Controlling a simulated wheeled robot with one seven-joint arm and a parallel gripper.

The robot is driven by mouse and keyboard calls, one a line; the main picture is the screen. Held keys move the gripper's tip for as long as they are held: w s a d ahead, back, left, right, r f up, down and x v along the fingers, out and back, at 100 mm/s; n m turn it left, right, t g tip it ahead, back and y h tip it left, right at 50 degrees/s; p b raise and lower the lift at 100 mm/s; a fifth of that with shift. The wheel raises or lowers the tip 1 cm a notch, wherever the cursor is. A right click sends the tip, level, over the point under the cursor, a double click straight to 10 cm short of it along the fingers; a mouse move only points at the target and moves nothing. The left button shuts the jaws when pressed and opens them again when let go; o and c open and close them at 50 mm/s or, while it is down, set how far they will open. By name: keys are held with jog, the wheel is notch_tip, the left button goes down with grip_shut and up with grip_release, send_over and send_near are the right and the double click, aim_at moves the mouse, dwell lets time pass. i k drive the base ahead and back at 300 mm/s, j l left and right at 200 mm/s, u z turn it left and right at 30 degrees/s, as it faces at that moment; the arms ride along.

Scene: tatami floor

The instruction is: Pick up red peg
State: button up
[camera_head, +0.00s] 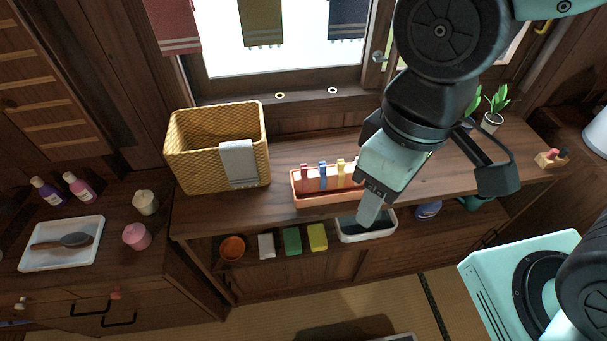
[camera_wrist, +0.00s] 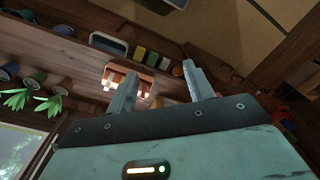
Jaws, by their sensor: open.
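The red peg (camera_head: 305,172) stands upright at the left end of an orange tray (camera_head: 325,202) on the wooden counter. A blue peg (camera_head: 322,170) and a yellow peg (camera_head: 340,168) stand to its right in the same tray. My gripper (camera_head: 370,212) is in front of the tray's right end, to the right of the red peg, and hides that end. In the wrist view, my gripper's two fingers (camera_wrist: 160,68) are spread apart with nothing held between them. The tray shows behind the left finger there (camera_wrist: 115,70); its pegs are too small and blurred to tell apart.
A wicker basket (camera_head: 190,155) with a grey cloth stands left of the tray. Below the counter, a shelf holds an orange pot (camera_head: 232,248), green (camera_head: 292,241) and yellow (camera_head: 317,237) blocks and a white bin (camera_head: 352,236). Potted plants (camera_head: 492,120) stand at right.

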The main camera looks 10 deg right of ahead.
aim_at(304, 169)
jog(key=u, duration=0.95)
jog(key=k+l+u, duration=0.1)
jog(key=k+u, duration=0.6)
jog(key=i, duration=0.05)
